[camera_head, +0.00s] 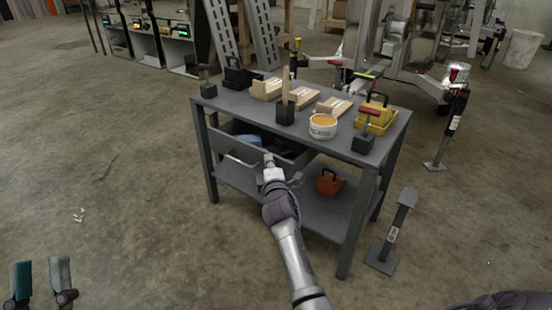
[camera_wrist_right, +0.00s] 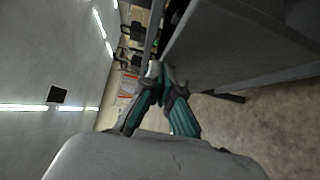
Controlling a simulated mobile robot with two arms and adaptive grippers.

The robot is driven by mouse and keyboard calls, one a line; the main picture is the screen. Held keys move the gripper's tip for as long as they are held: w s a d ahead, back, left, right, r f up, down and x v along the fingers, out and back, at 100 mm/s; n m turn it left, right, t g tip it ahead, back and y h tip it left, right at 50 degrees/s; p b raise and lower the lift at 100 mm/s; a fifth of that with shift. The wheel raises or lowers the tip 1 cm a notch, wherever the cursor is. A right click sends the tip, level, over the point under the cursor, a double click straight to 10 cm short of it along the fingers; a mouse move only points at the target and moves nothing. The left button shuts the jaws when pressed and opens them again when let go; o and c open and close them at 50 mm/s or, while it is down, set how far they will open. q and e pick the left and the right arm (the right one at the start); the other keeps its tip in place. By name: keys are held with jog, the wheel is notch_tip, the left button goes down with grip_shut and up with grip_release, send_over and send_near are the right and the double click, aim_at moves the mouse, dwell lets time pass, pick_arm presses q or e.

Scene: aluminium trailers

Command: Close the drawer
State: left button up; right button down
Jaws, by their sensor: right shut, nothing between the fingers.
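The grey drawer (camera_head: 228,148) sits under the top of the grey workbench (camera_head: 235,102) and stands pulled out, with a blue item (camera_head: 249,139) inside. My right gripper (camera_head: 268,158) is at the drawer's front, with its fingers closed together and empty. I cannot tell whether it touches the front. In the right wrist view, the closed fingertips (camera_wrist_right: 160,70) are beside a large grey panel (camera_wrist_right: 225,45). My left gripper (camera_head: 40,264) is at the bottom left of the head view, away from the bench, with its two fingers apart and nothing between them.
The bench top holds wooden blocks (camera_head: 268,88), a white tub (camera_head: 323,126), a yellow case (camera_head: 372,117) and dark holders. An orange toolbox (camera_head: 330,182) sits on the lower shelf. A grey post stand (camera_head: 392,232) is to the right. The floor at left is mostly clear.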

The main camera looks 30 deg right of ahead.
pick_arm(q)
jog(key=shift+s+r, duration=0.1)
pick_arm(e)
jog(key=shift+r, duration=0.1)
jog(key=w+d, duration=0.1)
jog(key=d, duration=0.1)
jog(key=w+d, duration=0.1)
jog(key=d, duration=0.1)
jog(key=w+d, duration=0.1)
jog(key=d, duration=0.1)
jog(key=shift+w+d, duration=0.1)
jog(key=shift+d, duration=0.15)
pick_arm(q)
jog(key=shift+s+r+t, duration=0.2)
jog(key=shift+r+t, duration=0.05)
jog(key=shift+t, duration=0.05)
jog(key=shift+a, duration=0.1)
pick_arm(e)
jog(key=shift+a, duration=0.1)
